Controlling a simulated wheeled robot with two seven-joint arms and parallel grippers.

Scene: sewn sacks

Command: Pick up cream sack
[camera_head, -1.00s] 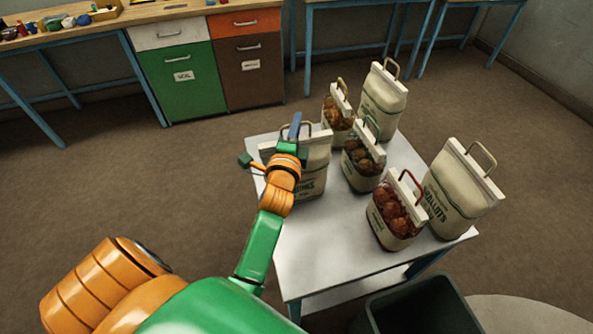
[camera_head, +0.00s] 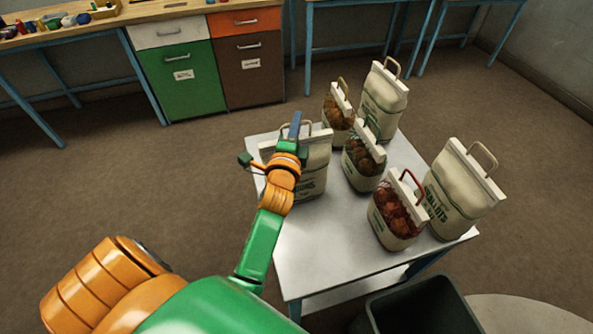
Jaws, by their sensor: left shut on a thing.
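A cream sack (camera_head: 317,167) with green lettering and a pale top bar stands at the left of the small white table (camera_head: 330,255). My left gripper (camera_head: 294,137) is at its top and shut on its handle. The gripper and wrist hide the left part of this sack, and the hold itself is partly covered. I cannot tell whether its bottom is clear of the table. Another cream sack (camera_head: 383,103) stands at the table's back, and a third cream sack (camera_head: 460,190) stands at its right. My right gripper is not in view.
Sacks with brown windows stand at the back (camera_head: 338,110) and middle (camera_head: 362,163); one with red contents (camera_head: 397,212) stands in front. A dark bin (camera_head: 425,305) is below the table's front edge. The table's front left is clear. Cabinets (camera_head: 180,80) stand behind.

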